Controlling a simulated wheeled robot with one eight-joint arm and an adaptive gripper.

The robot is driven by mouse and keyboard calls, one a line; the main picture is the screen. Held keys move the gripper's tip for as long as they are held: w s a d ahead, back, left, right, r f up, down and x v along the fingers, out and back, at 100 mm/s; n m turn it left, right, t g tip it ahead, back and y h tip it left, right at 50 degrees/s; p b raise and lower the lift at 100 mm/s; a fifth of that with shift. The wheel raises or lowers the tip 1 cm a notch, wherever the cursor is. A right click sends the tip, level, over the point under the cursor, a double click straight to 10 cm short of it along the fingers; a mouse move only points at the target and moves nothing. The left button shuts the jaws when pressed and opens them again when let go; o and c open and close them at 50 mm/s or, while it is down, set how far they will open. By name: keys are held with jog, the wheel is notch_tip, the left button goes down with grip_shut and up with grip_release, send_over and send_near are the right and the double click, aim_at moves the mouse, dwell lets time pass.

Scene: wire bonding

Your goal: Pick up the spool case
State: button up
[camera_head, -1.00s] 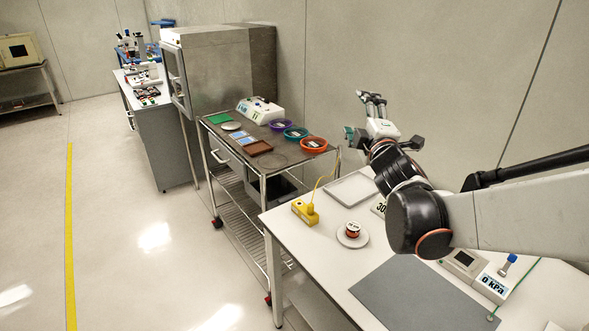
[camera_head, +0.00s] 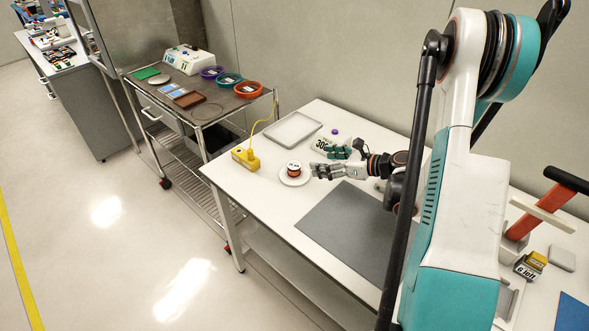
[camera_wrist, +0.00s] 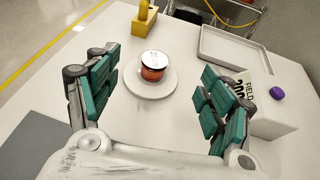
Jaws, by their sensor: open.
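The spool case (camera_head: 293,168) is a small red-orange cylinder with a white labelled top. It stands upright on a round white dish (camera_head: 305,181) on the white table. In the wrist view the spool case (camera_wrist: 153,66) is near the upper middle, on the round dish (camera_wrist: 151,90). My gripper (camera_head: 318,160) is open and empty, just to the right of the spool case in the head view. In the wrist view its teal-padded fingers (camera_wrist: 157,62) are spread to the left and right of the dish, with the spool case ahead between them, untouched.
A yellow block with a cable (camera_head: 246,159) stands left of the dish. An empty grey tray (camera_head: 293,128) lies behind it. A white labelled box (camera_wrist: 272,118) and a purple knob (camera_wrist: 278,93) are close to my right finger. A grey mat (camera_head: 350,228) lies in front.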

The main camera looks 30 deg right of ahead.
jog(key=shift+s+d+f+n+g, duration=0.15)
jog(key=shift+s+f, duration=0.1)
jog(key=shift+f, duration=0.35)
jog(key=shift+s+f+n+g, duration=0.15)
jog(key=shift+s+f, duration=0.05)
jog(key=shift+f, duration=0.4)
jog(key=b, duration=0.2)
send_near(293, 165)
jog(key=x, duration=0.4)
jog(key=shift+w+f, duration=0.2)
jog(key=shift+f, duration=0.15)
jog(key=shift+b+x, duration=1.05)
jog(key=shift+x, duration=1.7)
jog(key=shift+r, duration=0.1)
jog(key=c, duration=1.3)
jog(key=shift+r, duration=0.15)
